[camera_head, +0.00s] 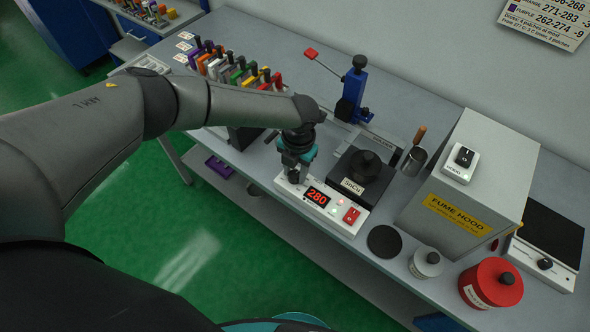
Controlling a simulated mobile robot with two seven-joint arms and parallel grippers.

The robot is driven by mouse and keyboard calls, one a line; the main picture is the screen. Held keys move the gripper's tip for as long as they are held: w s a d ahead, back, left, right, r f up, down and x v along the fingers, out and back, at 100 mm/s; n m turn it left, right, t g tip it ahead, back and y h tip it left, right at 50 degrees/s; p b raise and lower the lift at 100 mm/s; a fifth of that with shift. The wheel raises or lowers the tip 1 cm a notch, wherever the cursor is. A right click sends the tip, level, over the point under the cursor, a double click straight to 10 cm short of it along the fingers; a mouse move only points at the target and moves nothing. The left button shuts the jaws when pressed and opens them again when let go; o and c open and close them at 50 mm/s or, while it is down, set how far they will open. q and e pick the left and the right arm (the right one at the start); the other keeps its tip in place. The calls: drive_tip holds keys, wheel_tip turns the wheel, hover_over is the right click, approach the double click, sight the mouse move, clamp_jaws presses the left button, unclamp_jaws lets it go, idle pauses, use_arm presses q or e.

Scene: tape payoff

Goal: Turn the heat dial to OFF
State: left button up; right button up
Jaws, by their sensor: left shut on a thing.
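A white heater control box (334,218) sits at the front edge of the grey bench, with a red display (317,196) reading 280 and a red rocker switch (351,214). The dark heat dial (293,178) is at the box's left end, mostly hidden by my gripper. My left gripper (294,171) comes down from above and is shut on the dial. The dial's pointer and its markings cannot be made out. My right gripper is not in view.
A dark block labelled "CINCH" (353,187) stands behind the box. The fume hood (465,185), a grey-white lidded jar (425,264) and a red canister (487,284) are to the right. A blue stand (354,88) and a row of coloured tools (236,72) stand behind.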

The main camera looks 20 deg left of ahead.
use_arm(q)
clamp_jaws()
